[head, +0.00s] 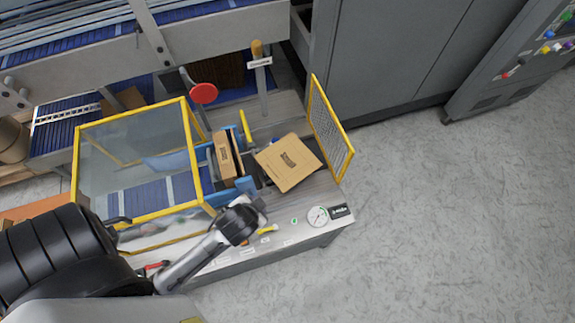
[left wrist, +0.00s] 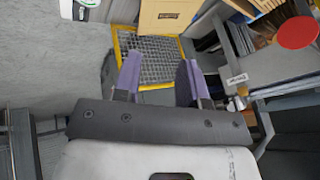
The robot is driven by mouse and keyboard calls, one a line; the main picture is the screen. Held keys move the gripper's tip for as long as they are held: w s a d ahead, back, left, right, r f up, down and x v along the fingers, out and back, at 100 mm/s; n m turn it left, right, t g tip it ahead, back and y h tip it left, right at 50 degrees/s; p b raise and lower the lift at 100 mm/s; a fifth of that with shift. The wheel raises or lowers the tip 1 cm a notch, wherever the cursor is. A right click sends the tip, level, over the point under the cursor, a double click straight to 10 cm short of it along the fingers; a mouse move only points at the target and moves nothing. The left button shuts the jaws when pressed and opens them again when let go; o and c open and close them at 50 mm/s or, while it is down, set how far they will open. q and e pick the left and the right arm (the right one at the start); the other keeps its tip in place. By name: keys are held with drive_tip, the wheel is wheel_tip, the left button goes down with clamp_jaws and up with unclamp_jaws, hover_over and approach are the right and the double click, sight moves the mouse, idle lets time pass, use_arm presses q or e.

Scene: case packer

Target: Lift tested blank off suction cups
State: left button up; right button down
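The flat brown cardboard blank (head: 290,163) lies tilted over the right end of the machine bench, with a small dark print on it. Its near part also shows at the top of the left wrist view (left wrist: 165,14). Suction cups are hidden, apparently under the blank; only a small blue part shows at its upper left edge. My left gripper (head: 253,209) is over the bench's front edge, to the lower left of the blank and apart from it. In the left wrist view its purple-padded fingers (left wrist: 158,76) are spread with nothing between them. My right gripper is not in view.
A yellow-framed mesh guard (head: 331,130) stands just right of the blank. Another brown carton piece (head: 224,155) stands between blue guides to its left. A yellow-framed clear enclosure (head: 135,160), a red disc (head: 203,93) and a gauge (head: 318,216) are near. The floor at right is clear.

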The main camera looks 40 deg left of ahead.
use_arm(q)
drive_tip(key=w+a+f+m+t+y+b, duration=0.1)
drive_tip(key=w+a+f+y+b, duration=0.15)
drive_tip(key=w+f+b, duration=0.45)
drive_tip(key=w+a+f+t+y+b, duration=0.15)
drive_tip(key=w+f+y+b, duration=0.25)
drive_tip(key=f+b, duration=0.65)
drive_tip(key=m+t+y+b, duration=0.3)
drive_tip(key=m+t+b, duration=0.25)
drive_tip(key=b, duration=0.85)
approach(297, 180)
drive_tip(key=shift+g, duration=0.4)
drive_tip(key=w+a, duration=0.2)
drive_tip(key=w, duration=0.1)
drive_tip(key=shift+w+a+r, duration=0.35)
drive_tip(key=shift+r, duration=0.05)
drive_tip(key=shift+w+a+f+y+b, duration=0.15)
drive_tip(key=shift+a+f+y+b, duration=0.15)
drive_tip(key=shift+f+y+b, duration=0.25)
drive_tip(key=shift+g, duration=0.3)
drive_tip(key=shift+x, duration=2.55)
clamp_jaws()
